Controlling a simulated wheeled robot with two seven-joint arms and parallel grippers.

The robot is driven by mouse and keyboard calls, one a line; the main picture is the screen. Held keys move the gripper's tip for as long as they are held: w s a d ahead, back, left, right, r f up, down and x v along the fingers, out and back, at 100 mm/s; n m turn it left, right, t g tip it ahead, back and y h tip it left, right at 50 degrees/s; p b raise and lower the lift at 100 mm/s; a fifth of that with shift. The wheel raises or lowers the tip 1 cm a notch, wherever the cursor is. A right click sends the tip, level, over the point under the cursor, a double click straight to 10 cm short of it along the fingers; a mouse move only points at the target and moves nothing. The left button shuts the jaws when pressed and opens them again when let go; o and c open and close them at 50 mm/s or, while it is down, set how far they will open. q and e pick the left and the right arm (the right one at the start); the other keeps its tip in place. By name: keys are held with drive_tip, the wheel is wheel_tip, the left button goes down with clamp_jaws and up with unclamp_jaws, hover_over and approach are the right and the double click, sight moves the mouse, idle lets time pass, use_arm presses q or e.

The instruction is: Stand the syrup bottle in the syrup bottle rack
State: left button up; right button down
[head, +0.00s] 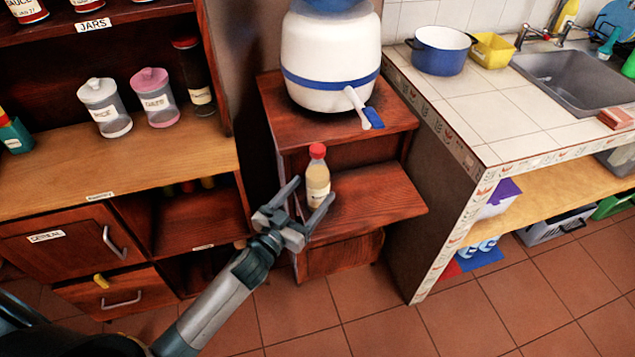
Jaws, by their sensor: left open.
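A small bottle (317,174) with a red cap and pale yellow contents stands upright on the lower shelf (375,195) of a dark wooden stand. I take it for the syrup bottle, though its label is too small to read. My left gripper (315,189) is open, with its two fingers pointing at the bottle. The fingertips appear on either side of the bottle's lower part, and I cannot tell whether they touch it. No syrup bottle rack can be made out for sure. My right gripper is not in view.
A white water container (331,60) with a tap stands above the bottle. A wooden cabinet (110,175) holding jars is at left. The tiled counter (480,105) with a blue pot (440,52) and sink (575,80) is at right. The tiled floor (400,320) in front is clear.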

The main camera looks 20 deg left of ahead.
sight(311, 192)
use_arm(q)
drive_tip(key=x, duration=0.3)
drive_tip(key=shift+w+f+p, duration=0.15)
drive_tip(key=shift+w+p, duration=0.05)
drive_tip(key=shift+p, duration=0.1)
drive_tip(key=shift+w+d, duration=0.15)
drive_tip(key=shift+w, duration=0.25)
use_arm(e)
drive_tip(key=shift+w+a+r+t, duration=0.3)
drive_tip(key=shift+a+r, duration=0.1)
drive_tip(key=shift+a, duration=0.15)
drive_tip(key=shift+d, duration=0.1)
use_arm(q)
drive_tip(key=c, duration=1.4)
drive_tip(key=shift+c, duration=1.2)
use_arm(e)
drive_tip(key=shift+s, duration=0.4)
